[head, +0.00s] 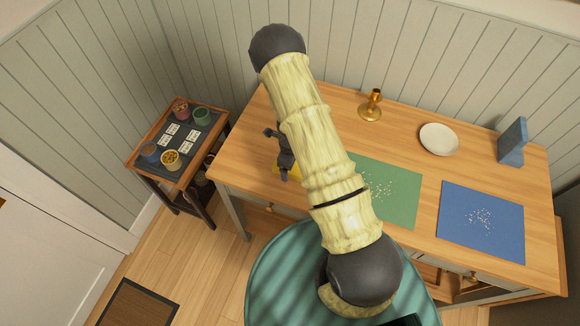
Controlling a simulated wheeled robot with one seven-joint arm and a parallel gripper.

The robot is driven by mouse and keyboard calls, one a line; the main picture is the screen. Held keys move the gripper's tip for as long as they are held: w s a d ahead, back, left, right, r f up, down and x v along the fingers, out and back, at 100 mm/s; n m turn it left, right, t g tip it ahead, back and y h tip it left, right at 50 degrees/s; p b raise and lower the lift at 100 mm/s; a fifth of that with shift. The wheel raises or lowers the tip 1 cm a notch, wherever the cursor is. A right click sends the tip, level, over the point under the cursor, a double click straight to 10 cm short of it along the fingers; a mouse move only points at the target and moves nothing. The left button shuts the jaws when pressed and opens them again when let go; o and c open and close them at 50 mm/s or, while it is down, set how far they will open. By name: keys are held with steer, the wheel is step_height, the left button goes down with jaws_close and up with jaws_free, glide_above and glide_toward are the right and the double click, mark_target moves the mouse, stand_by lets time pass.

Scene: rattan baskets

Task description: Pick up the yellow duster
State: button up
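A small patch of yellow, which looks like the yellow duster (294,174), shows on the wooden table, left of the green mat. Most of it is hidden behind my gripper and arm. My gripper (284,158) is the dark shape left of my arm, over or right beside the yellow patch. I cannot tell whether it touches the duster, or whether its fingers are open or shut.
The table (235,150) also holds a green mat (402,180) and a blue mat (460,205), both with pale crumbs, a brass candlestick (370,111), a white plate (439,139) and a blue block (512,145). A side table (150,138) with bowls and cards stands left. A teal round seat (285,275) is in front.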

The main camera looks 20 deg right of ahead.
stand_by(0.4)
steer(key=c, duration=1.1)
step_height(320, 180, up, 10)
steer(key=shift+b, duration=0.6)
